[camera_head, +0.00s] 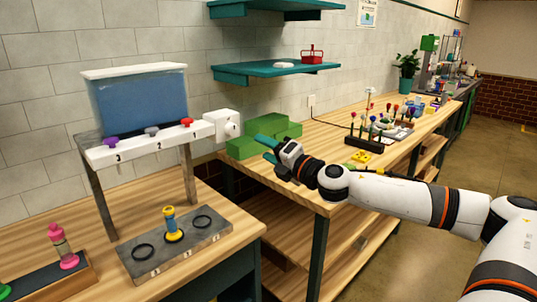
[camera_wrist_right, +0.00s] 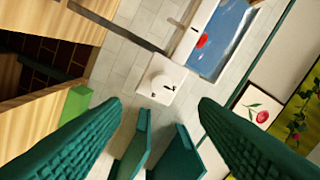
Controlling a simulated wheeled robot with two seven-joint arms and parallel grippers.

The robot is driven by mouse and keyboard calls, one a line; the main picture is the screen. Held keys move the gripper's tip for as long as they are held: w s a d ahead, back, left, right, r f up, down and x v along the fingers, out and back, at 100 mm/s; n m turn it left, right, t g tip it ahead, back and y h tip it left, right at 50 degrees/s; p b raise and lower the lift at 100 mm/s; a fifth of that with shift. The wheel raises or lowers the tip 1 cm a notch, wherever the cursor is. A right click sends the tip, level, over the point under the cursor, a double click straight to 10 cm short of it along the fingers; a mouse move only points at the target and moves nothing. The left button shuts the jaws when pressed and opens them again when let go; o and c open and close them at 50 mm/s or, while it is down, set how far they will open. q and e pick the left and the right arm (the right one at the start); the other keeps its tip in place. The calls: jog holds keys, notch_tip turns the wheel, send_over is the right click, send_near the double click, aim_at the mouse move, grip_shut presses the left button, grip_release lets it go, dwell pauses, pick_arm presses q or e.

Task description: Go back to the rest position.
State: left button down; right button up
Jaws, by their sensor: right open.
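My right gripper (camera_head: 266,149) is in the head view, at the end of my white arm reaching in from the right. Its teal fingers point left and are apart, in front of the green blocks. In the right wrist view my right gripper (camera_wrist_right: 160,103) shows two dark teal ribbed fingers spread wide with nothing between them. My left gripper is not in the head view.
Green blocks (camera_head: 264,134) lie on the wooden bench just behind my right gripper. A blue tank (camera_head: 140,98) with numbered knobs and a white dial box (camera_head: 223,125) stands to the left. Teal shelves (camera_head: 275,69) hang above. Flowers in a rack (camera_head: 375,135) stand farther right.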

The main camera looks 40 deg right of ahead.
dwell(0.5)
